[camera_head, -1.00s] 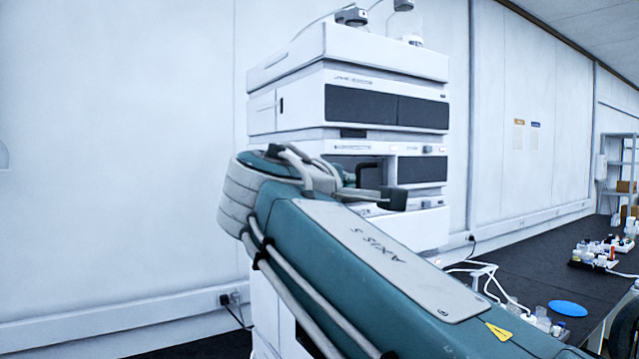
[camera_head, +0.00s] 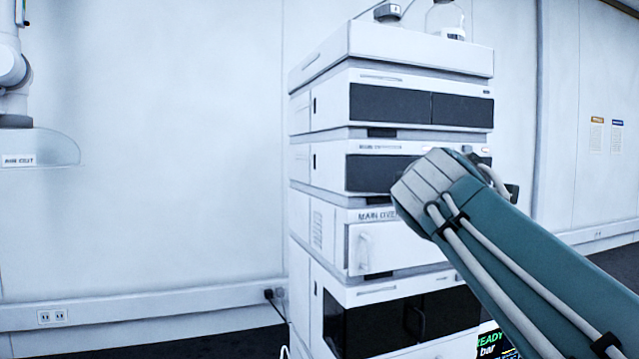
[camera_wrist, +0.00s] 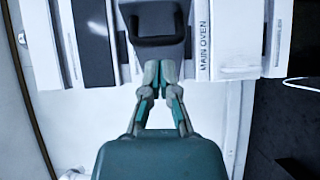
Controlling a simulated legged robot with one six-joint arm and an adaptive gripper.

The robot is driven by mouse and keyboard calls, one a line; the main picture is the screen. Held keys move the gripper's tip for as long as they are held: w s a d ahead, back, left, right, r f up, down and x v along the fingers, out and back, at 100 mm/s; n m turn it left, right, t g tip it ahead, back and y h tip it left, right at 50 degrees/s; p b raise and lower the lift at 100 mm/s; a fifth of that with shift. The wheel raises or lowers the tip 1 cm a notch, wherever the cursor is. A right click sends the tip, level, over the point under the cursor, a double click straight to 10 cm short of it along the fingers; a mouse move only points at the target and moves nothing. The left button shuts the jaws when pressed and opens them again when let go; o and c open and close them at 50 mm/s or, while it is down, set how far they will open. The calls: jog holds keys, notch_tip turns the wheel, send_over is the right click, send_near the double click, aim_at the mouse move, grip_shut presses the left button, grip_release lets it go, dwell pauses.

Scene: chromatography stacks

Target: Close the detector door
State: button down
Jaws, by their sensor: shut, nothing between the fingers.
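The detector is taken to be the module just above the one labelled MAIN OVEN. In the head view its dark front panel (camera_head: 372,173) shows at the left; my arm covers the right part. In the wrist view, turned sideways, a grey part with a black U-shaped frame (camera_wrist: 157,41) lies between the dark panel and the MAIN OVEN label. I cannot tell whether it is the door or the interior, nor how far the door is open. My gripper (camera_wrist: 161,65) is shut and empty at its near edge; contact is unclear. The fingertips are hidden in the head view.
The main oven module (camera_head: 385,240) has a pale handle. Another dark-fronted module (camera_head: 420,106) sits above the detector, and a bottle (camera_head: 445,20) stands on top. A lower dark-windowed module (camera_head: 400,320) is below.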

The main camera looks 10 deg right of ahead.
jog(key=w+d, duration=1.2)
jog(key=w, duration=0.3)
jog(key=shift+d, duration=0.25)
jog(key=shift+s+a, duration=0.1)
dwell(0.3)
